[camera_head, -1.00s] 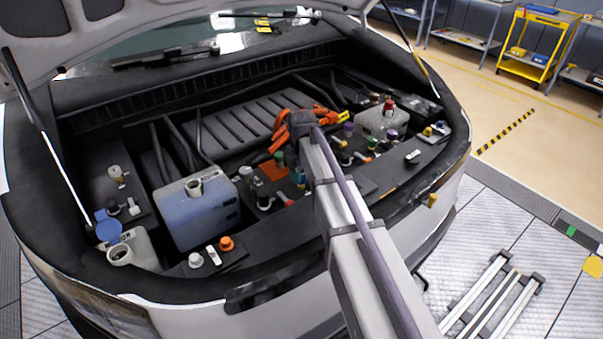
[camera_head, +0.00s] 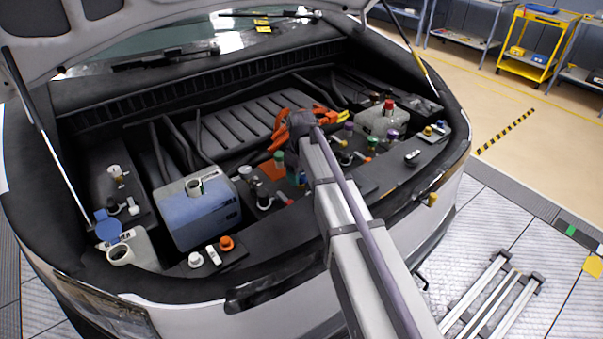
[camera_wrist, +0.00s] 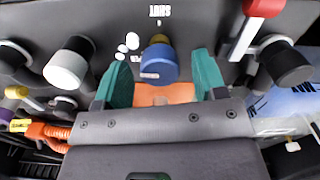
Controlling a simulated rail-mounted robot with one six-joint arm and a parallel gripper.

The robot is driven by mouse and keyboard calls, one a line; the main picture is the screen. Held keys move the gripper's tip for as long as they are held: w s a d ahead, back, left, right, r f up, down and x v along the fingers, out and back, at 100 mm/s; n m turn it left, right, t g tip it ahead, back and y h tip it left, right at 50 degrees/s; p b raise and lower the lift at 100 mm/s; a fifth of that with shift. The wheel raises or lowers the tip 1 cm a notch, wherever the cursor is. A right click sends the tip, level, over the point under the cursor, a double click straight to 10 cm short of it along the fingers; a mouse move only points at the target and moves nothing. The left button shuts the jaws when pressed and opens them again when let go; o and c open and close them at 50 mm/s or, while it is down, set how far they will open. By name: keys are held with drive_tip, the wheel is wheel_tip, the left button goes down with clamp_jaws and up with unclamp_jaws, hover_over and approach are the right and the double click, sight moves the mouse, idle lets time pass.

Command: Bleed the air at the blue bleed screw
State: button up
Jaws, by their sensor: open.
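The blue bleed screw (camera_wrist: 158,66) is a blue cylindrical cap with an ochre collar behind it, seen in the wrist view. My gripper (camera_wrist: 162,60) is open, with one teal finger on each side of the screw. Gaps show between the screw and both fingers, with the left gap looking narrower. I cannot tell how deep the fingers reach around it. In the head view, my arm hides most of the gripper, and a small blue spot (camera_head: 299,179) beside the arm may be the screw.
A black cap (camera_wrist: 285,62) with a red-handled part (camera_wrist: 262,8) stands right of the screw; a white cap (camera_wrist: 68,65) stands left. An orange hose (camera_wrist: 45,130) runs at lower left. In the head view, a blue reservoir (camera_head: 200,212) sits left of my arm.

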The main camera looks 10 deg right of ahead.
sight(302, 176)
wheel_tip(302, 176, up, 11)
drive_tip(key=p, duration=1)
drive_tip(key=shift+p, duration=0.4)
drive_tip(key=shift+f, duration=0.1)
drive_tip(key=s+m, duration=0.6)
drive_tip(key=s, duration=1.7)
drive_tip(key=shift+m, duration=0.4)
